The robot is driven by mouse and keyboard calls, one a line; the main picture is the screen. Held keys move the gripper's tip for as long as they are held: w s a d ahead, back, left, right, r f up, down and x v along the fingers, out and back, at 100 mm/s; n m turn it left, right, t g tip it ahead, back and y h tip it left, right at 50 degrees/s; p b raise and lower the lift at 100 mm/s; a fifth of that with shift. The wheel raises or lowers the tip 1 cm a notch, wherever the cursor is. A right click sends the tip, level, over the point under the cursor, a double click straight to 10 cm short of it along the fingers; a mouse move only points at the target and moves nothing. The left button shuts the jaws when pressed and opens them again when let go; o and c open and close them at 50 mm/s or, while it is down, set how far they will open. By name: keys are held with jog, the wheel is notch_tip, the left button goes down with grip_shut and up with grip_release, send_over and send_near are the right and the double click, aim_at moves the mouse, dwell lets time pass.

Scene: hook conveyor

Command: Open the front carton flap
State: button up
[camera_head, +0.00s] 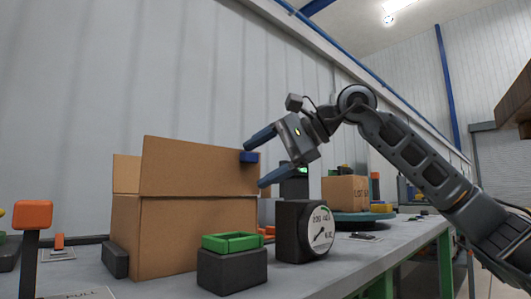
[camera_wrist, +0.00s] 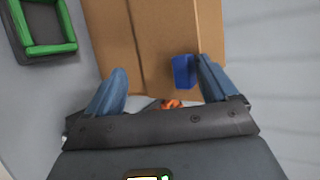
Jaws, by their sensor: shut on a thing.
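The brown carton (camera_head: 185,235) stands on the bench at the left of the head view. A broad flap (camera_head: 195,168) rises nearly upright from its near side, and another flap (camera_head: 126,174) stands behind it at the left. A blue tab (camera_head: 249,157) sits at the broad flap's right edge. In the wrist view the tab (camera_wrist: 183,72) lies against the right finger, and brown cardboard (camera_wrist: 155,35) fills the middle. The carton's inside is hidden.
A black block with a green frame (camera_head: 232,243) and a round dial gauge (camera_head: 320,228) stand close before the carton. An orange-topped post (camera_head: 33,214) is at the left. A smaller carton (camera_head: 345,192) sits further along the bench. The space above is clear.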

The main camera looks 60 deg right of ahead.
jog(key=shift+a+f, duration=0.1)
jog(key=shift+f, duration=0.4)
jog(key=shift+c, duration=0.4)
jog(key=shift+s+r, duration=0.15)
jog(key=shift+s, duration=0.05)
jog(key=shift+c, duration=0.3)
jog(key=p+v, duration=0.1)
jog(key=v, duration=0.3)
jog(key=p+v, duration=0.1)
jog(key=v, duration=0.3)
jog(key=shift+w+r+p, duration=0.2)
jog(key=shift+r+p, duration=0.1)
jog(key=shift+c, duration=0.5)
